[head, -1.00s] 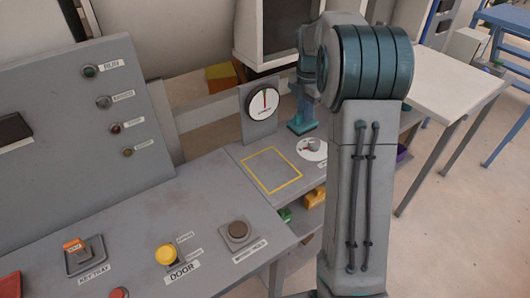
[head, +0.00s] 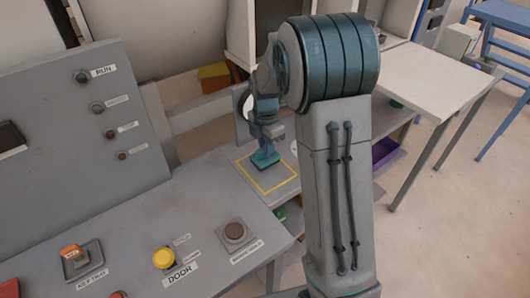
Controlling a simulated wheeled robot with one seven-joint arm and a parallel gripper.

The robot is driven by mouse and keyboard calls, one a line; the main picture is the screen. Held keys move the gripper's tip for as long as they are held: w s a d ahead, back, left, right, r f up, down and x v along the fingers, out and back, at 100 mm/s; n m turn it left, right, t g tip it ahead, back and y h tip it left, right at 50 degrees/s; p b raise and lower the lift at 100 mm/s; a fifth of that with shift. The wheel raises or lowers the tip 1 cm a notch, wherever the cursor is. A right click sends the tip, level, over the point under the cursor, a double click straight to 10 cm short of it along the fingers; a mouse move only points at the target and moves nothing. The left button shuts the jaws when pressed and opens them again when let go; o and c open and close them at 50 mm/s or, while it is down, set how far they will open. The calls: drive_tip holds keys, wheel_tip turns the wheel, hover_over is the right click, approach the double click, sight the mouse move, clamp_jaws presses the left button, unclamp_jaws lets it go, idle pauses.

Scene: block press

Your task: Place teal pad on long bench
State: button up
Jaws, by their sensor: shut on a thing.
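My gripper (head: 266,148), small at the end of my arm, is shut on the teal pad (head: 266,161), a flat dark teal piece. The pad is over the far part of a yellow square outline (head: 264,190) on a grey worktop. I cannot tell whether it touches the surface. My arm hides part of the worktop to the right. A long pale-topped bench (head: 440,80) stands at the right, with bare top showing. No label shows which surface is the long bench.
The grey console (head: 190,215) in front carries a yellow door button (head: 163,258), a brown button (head: 234,231) and a key tray (head: 82,262). An upright panel (head: 100,140) stands at left. A purple bin (head: 385,152) sits on a lower shelf. Floor is clear at right.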

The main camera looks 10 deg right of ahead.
drive_tip(key=shift+f, duration=1.6)
drive_tip(key=shift+f, duration=0.2)
drive_tip(key=o, duration=0.8)
drive_tip(key=shift+r, duration=0.1)
